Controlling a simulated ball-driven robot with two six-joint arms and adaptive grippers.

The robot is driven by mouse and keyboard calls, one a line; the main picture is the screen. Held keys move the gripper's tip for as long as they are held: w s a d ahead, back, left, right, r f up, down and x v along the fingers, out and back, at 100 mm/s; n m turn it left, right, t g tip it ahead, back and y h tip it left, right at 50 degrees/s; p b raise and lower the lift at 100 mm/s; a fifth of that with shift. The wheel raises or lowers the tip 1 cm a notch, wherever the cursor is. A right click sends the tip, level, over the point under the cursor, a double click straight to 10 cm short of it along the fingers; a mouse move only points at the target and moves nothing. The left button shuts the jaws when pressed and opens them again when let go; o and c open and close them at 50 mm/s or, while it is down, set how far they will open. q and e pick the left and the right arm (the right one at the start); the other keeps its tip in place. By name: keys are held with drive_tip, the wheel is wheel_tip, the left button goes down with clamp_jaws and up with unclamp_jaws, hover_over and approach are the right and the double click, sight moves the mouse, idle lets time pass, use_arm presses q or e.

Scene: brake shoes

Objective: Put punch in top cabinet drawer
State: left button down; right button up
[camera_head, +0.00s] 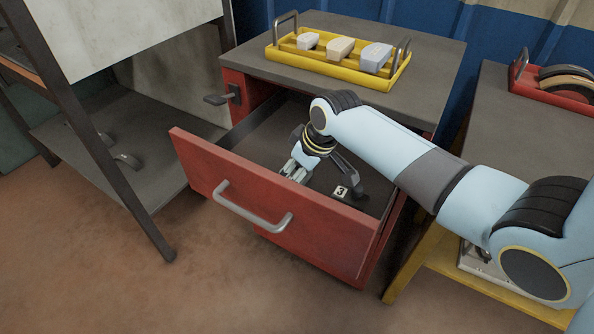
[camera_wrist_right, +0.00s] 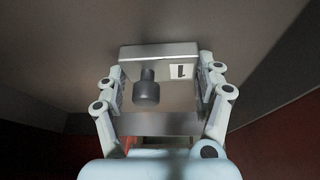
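The red cabinet's top drawer (camera_head: 235,203) is pulled open. My right arm reaches into it, and my right gripper (camera_head: 294,172) is low inside, near the front panel. In the right wrist view, the gripper's two fingers (camera_wrist_right: 161,85) stand wide apart on either side of a grey metal block (camera_wrist_right: 160,52). The block has a label 1 and a dark cylindrical part (camera_wrist_right: 147,90). It may be the punch. I cannot tell whether the fingers press on it. A dark piece with a label 3 (camera_head: 341,191) lies in the drawer beside my gripper. My left gripper is out of view.
A yellow tray (camera_head: 318,72) with several pale blocks stands on the cabinet top (camera_head: 240,55). A red tray (camera_head: 530,88) with curved brake shoes sits on the table at right. A dark-legged rack (camera_head: 110,150) stands at left. The floor in front is clear.

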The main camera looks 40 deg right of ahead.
drive_tip(key=o, duration=0.4)
drive_tip(key=shift+o, duration=0.2)
drive_tip(key=p+v, duration=0.3)
drive_tip(key=v, duration=0.9)
